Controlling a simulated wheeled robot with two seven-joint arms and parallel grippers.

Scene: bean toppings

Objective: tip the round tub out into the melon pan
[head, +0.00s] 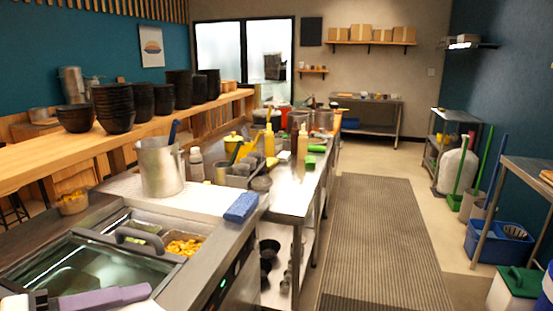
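A small round tub (73,204) with yellowish contents stands on the left end of the counter, beside the cold well. It looks clear-walled and upright. A pan of orange-yellow chunks (185,247), which looks like the melon pan, sits sunk in the well's back right corner. The well's dark handle (150,240) passes in front of part of it. Neither of my grippers can be made out in the head view.
A glass lid (85,272) covers the well's front. Purple-and-blue and black-and-white items (100,298) lie at the bottom left edge. The floor mat (385,240) is clear.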

